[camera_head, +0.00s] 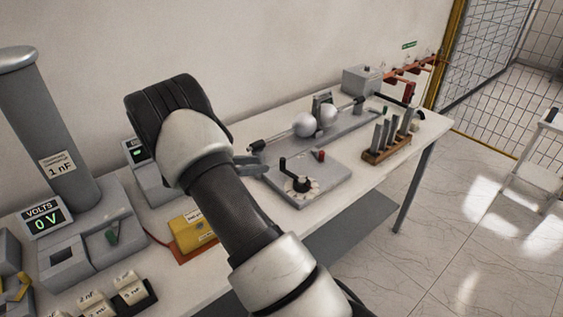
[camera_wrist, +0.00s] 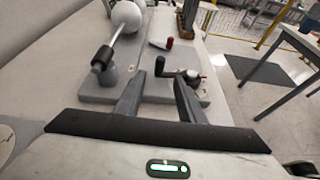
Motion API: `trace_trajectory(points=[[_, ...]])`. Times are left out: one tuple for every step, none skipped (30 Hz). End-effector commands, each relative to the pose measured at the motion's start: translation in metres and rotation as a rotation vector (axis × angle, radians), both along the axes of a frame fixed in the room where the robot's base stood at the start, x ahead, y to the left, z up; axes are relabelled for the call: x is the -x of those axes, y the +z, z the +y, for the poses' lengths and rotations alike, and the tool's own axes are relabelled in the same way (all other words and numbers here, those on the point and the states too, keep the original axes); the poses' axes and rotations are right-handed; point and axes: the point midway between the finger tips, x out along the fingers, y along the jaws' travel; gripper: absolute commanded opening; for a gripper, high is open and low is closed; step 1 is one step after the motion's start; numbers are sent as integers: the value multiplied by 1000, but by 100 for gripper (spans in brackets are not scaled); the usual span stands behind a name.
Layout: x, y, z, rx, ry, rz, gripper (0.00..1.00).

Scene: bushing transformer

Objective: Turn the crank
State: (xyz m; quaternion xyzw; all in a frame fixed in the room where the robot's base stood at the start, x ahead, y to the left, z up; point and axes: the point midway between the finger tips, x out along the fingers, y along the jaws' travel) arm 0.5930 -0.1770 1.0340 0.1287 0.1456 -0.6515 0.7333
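The crank (camera_head: 295,179) is a black arm with an upright knob, set on a pale round dial on a grey base plate (camera_head: 322,190). In the wrist view the crank (camera_wrist: 176,72) lies just beyond the fingertips, with its knob roughly between the lines of the two fingers and its hub toward the right finger. My gripper (camera_head: 262,165) is left of the crank in the head view, with fingers partly hidden by my wrist. In the wrist view my gripper (camera_wrist: 157,92) is open, with nothing between its fingers. I see no contact with the crank.
Two metal spheres (camera_head: 305,124) on rods stand behind the crank. A red knob (camera_head: 319,155) is on the plate. A wooden rack (camera_head: 386,148) of grey rods stands right. A yellow box (camera_head: 191,231) and voltmeter (camera_head: 43,217) are left.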

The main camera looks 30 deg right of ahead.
Motion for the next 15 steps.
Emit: trace_trajectory(points=[[0, -5, -12, -1, -4, 3, 36], [-1, -7, -18, 0, -3, 2, 36], [-2, -10, -27, 0, -5, 2, 36], [-2, -13, -33, -1, -5, 2, 36], [-3, -15, -39, -1, -4, 2, 36], [-4, -18, -47, 0, -5, 1, 36], [-5, -21, -53, -1, -5, 1, 36], [-5, -24, -59, -1, -5, 1, 36], [-7, -26, -66, -1, -4, 1, 36], [-7, -29, -71, -1, -4, 0, 36], [-8, -31, -77, -1, -5, 1, 36], [-8, -34, -83, -1, -4, 1, 36], [-9, -35, -87, -1, -2, 0, 36], [-10, -37, -91, -2, -2, 0, 36], [-10, -39, -96, -2, -3, 0, 36]])
